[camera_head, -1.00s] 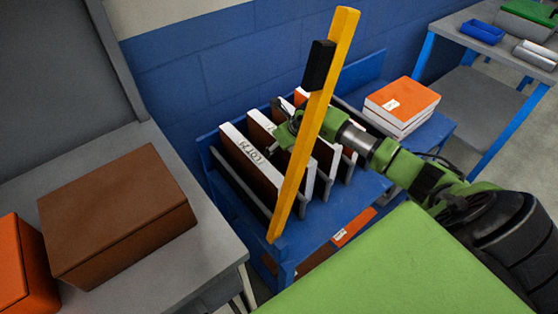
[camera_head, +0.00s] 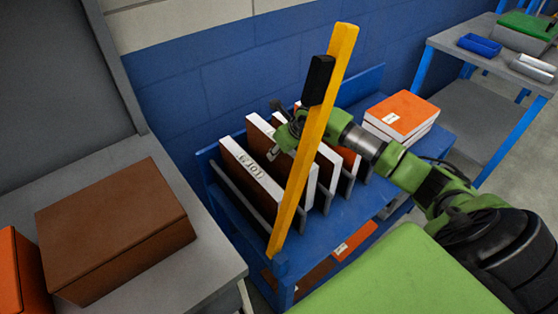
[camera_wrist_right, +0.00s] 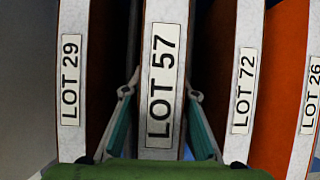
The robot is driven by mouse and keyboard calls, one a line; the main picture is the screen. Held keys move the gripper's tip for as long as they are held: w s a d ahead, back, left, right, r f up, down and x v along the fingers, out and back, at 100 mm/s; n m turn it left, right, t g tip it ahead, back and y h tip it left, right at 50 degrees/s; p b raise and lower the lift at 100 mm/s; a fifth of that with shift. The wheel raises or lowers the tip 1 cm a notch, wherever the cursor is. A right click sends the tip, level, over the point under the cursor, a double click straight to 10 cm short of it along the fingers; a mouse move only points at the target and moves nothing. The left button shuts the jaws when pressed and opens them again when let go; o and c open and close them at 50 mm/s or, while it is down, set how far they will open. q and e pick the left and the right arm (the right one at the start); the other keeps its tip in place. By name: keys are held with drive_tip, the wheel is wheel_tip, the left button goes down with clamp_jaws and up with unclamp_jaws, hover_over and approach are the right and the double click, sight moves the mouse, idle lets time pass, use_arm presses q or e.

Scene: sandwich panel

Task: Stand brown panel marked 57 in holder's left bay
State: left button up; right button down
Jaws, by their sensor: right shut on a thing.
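The brown panel marked LOT 57 (camera_wrist_right: 160,30) stands in a row of panels, its white edge and label facing the right wrist camera. My right gripper (camera_wrist_right: 160,88) is shut on that edge, one finger on each side. In the head view the gripper (camera_head: 278,150) is at the second panel from the left (camera_head: 258,139), partly hiding it. Whether the panel is lifted I cannot tell. The panel marked LOT 29 (camera_wrist_right: 72,60) is on its left, LOT 72 (camera_wrist_right: 243,85) on its right. My left gripper is not in view. An empty holder bay is not clearly visible.
A blue cart (camera_head: 362,208) with grey dividers carries the panels. A yellow bar (camera_head: 310,130) with a black block rises in front of them. An orange-topped stack (camera_head: 402,117) lies right. A brown box (camera_head: 115,225) sits on the grey bench at left. LOT 26 (camera_wrist_right: 312,90) is orange.

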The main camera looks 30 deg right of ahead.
wheel_tip(320, 180, up, 8)
drive_tip(key=shift+r+p, duration=0.1)
drive_tip(key=shift+p, duration=0.3)
wheel_tip(320, 180, up, 11)
drive_tip(key=p, duration=0.6)
drive_tip(key=shift+p, duration=0.35)
